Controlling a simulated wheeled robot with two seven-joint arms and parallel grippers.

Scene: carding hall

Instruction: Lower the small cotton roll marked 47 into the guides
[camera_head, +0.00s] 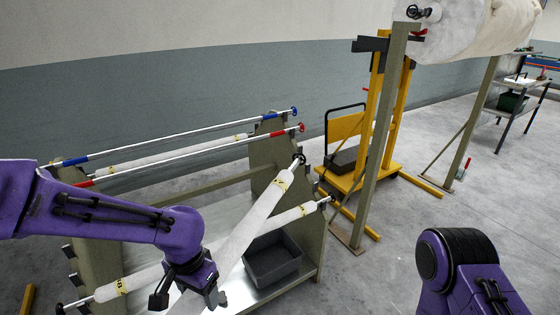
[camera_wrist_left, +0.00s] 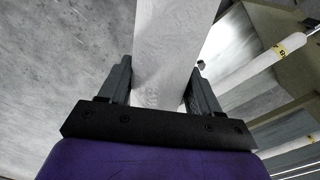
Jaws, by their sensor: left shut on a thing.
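A white cotton roll (camera_head: 247,229) with a yellow band near its upper end runs diagonally, its near end cut off by the bottom edge; the number on the band is too small to read. My left gripper (camera_head: 207,296) is shut on this roll, which also fills the middle of the left wrist view (camera_wrist_left: 172,45) between the two fingers (camera_wrist_left: 160,88). The roll is tilted across the front of a grey-green rack (camera_head: 312,215), its upper end beside the rack's right end plate. I cannot make out which notches are the guides. My right arm shows at lower right, its gripper out of frame.
Another white roll (camera_head: 291,216) lies in the rack behind the held one. Blue-ended (camera_head: 185,135) and red-ended (camera_head: 200,155) rods lie across the top. A grey bin (camera_head: 272,262) sits on the rack's shelf.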

